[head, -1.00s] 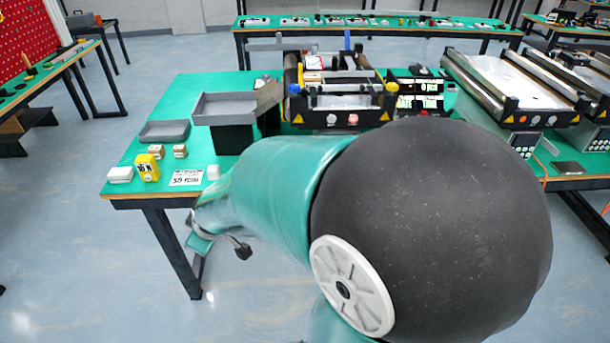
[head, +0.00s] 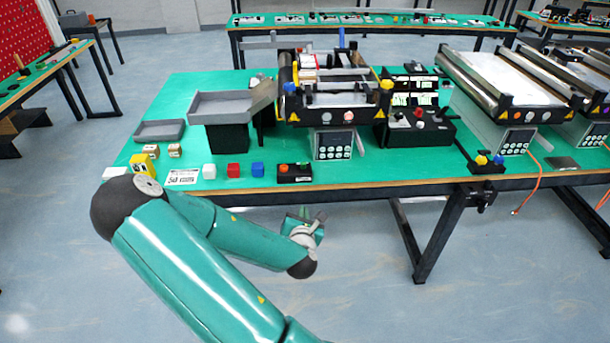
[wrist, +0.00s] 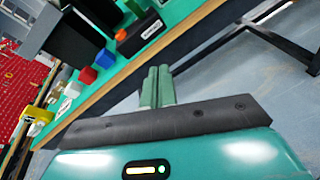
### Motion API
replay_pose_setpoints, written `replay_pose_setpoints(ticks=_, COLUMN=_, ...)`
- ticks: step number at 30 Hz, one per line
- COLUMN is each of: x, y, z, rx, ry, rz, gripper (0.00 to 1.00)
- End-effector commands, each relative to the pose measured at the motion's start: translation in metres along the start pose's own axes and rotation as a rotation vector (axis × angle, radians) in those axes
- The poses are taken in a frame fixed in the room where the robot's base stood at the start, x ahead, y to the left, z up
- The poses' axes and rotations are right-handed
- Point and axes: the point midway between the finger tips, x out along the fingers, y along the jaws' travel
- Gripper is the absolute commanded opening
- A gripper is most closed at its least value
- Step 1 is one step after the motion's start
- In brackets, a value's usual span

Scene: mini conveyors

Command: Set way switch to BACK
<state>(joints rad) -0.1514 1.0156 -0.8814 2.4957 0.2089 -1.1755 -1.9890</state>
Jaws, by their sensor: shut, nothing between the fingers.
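I cannot tell for sure which control is the way switch; no label is readable. A black control box (head: 418,128) with a red knob, a white and an orange button stands on the green table, right of the small conveyor. My gripper (head: 305,213) is in front of the table's front edge, low and clear of everything. In the wrist view its green fingers (wrist: 157,72) are together and empty.
White, red and blue cubes (head: 233,170) line the front of the table (head: 350,178). The small conveyor (head: 337,110) stands behind them, a keypad panel (head: 333,145) below it. A black box with yellow and blue buttons (head: 487,164) is at the right. Floor in front is clear.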

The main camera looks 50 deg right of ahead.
Motion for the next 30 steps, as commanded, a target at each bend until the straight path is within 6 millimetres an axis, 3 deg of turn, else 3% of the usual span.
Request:
replay_pose_setpoints(ticks=3, x=0.001, y=-0.007, z=0.014, rx=-0.23, ry=-0.068, rz=0.062, gripper=0.0)
replay_pose_setpoints(ticks=9, x=-0.001, y=-0.006, z=0.025, rx=-0.404, ry=-0.125, rz=0.117, gripper=0.0)
replay_pose_setpoints(ticks=22, x=0.004, y=-0.005, z=0.026, rx=-0.409, ry=-0.128, rz=0.12, gripper=0.0)
replay_pose_setpoints(ticks=30, x=0.045, y=0.0, z=0.03, rx=-0.407, ry=-0.129, rz=0.119, gripper=0.0)
